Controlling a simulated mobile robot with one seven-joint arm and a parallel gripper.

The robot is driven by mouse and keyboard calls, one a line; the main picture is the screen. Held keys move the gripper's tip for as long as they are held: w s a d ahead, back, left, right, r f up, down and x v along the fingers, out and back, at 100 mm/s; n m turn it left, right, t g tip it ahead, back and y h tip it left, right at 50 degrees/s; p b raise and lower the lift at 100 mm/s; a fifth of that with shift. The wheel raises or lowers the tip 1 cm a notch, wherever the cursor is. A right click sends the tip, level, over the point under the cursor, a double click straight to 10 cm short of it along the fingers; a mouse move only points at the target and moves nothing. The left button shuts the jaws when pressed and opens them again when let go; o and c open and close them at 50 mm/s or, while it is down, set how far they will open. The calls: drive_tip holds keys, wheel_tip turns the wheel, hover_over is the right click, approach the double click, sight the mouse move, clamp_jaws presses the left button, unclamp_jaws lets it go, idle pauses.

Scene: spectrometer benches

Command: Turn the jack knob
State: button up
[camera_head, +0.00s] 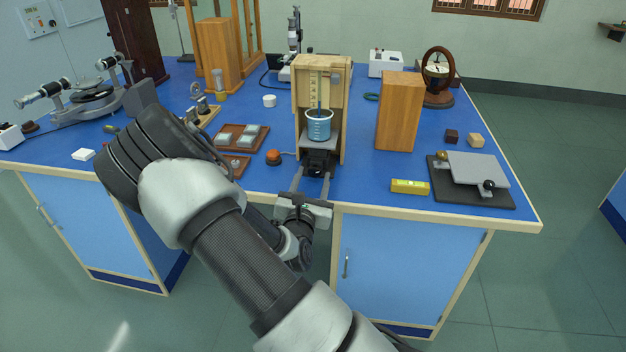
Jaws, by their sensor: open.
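A small lab jack with a dark body (319,157) and a grey top plate (308,143) stands near the front edge of the blue bench. A beaker of blue liquid (319,128) sits on the plate, within a wooden frame (334,63). My gripper (313,173) reaches over the front edge toward the jack. Its two fingers are spread apart, one on each side of the dark front part of the jack. The jack knob cannot be made out clearly there. I cannot tell whether the fingers touch anything.
An orange-red round button (273,157) stands left of the jack. A wooden block (399,111) and a yellow level (410,187) stand to the right. A tray of small samples (241,137) lies to the left. Bare bench shows between the jack and the level.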

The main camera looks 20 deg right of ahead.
drive_tip(key=shift+w+d, duration=0.25)
drive_tip(key=shift+w, duration=0.05)
drive_tip(key=c, duration=1.1)
drive_tip(key=shift+o, duration=0.2)
drive_tip(key=shift+r+m+p, duration=0.15)
drive_tip(key=shift+m+p, duration=0.2)
drive_tip(key=shift+m, duration=0.35)
drive_tip(key=m, duration=0.3)
drive_tip(key=shift+f, duration=0.2)
drive_tip(key=o, duration=1.1)
drive_tip(key=shift+c, duration=0.2)
